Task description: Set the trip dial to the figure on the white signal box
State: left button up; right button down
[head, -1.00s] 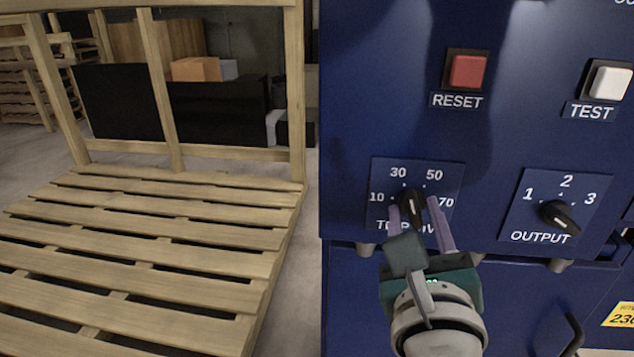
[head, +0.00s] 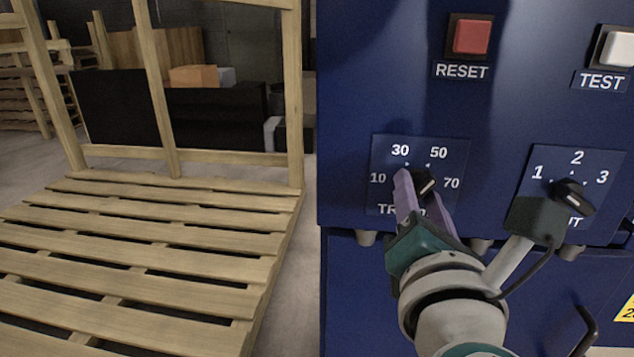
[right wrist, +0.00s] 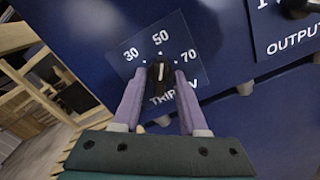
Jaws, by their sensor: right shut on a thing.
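The trip dial's black knob (head: 424,184) sits on a blue plate marked 10, 30, 50 and 70, on the front of the blue cabinet. My right gripper (head: 415,187) is shut on the knob, with its lilac fingers on either side of it. In the right wrist view the knob (right wrist: 160,84) is between the fingertips, and its white line points at about 50. The fingers cover part of the dial's lower label. The white signal box is not in view, nor is my left gripper.
An output dial (head: 573,196) is right of the trip dial, partly behind my right wrist. A red reset button (head: 472,37) and a white test button (head: 619,47) are above. A wooden pallet (head: 150,225) lies at the left.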

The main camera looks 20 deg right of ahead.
jog(key=m+b, duration=0.3)
jog(key=m, duration=0.2)
jog(key=shift+f+m, duration=0.1)
jog(key=shift+m, duration=0.2)
jog(key=m+b, duration=0.2)
jog(key=m, duration=0.1)
jog(key=shift+m+b, duration=0.85)
jog(key=shift+m, duration=0.35)
jog(key=c, duration=0.8)
grip_release()
